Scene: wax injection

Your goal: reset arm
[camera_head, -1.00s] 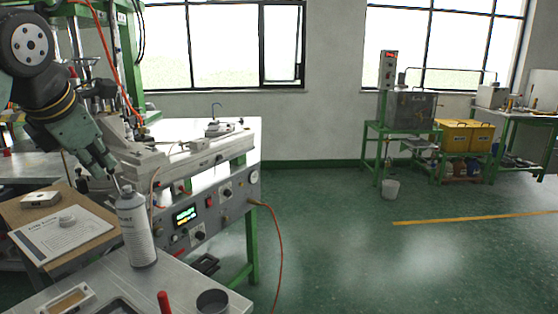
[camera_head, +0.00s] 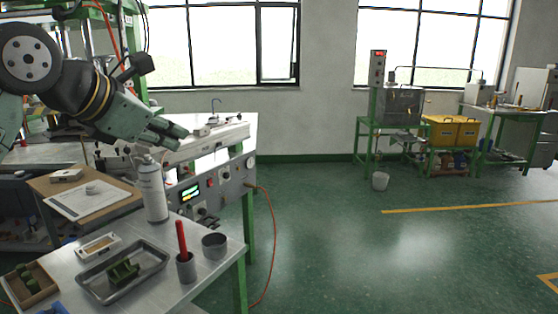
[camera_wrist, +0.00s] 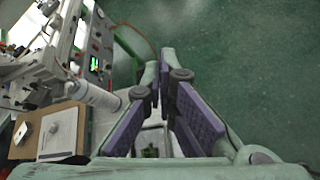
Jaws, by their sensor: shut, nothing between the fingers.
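My gripper (camera_head: 182,136) is raised at the left in the head view, above and just right of the white spray can (camera_head: 152,190). It is shut and empty and points to the right. In the wrist view the fingers of my gripper (camera_wrist: 166,70) come together at the tips, with purple inner pads. The spray can (camera_wrist: 95,96) lies to their left in that view and stands apart from them.
The front table holds a metal tray (camera_head: 92,281) with a green piece, a red-handled tool (camera_head: 181,238) in a cup, a dark cup (camera_head: 214,246) and a wooden box (camera_head: 42,291). The wax machine (camera_head: 222,188) stands behind. Open green floor (camera_head: 330,240) lies to the right.

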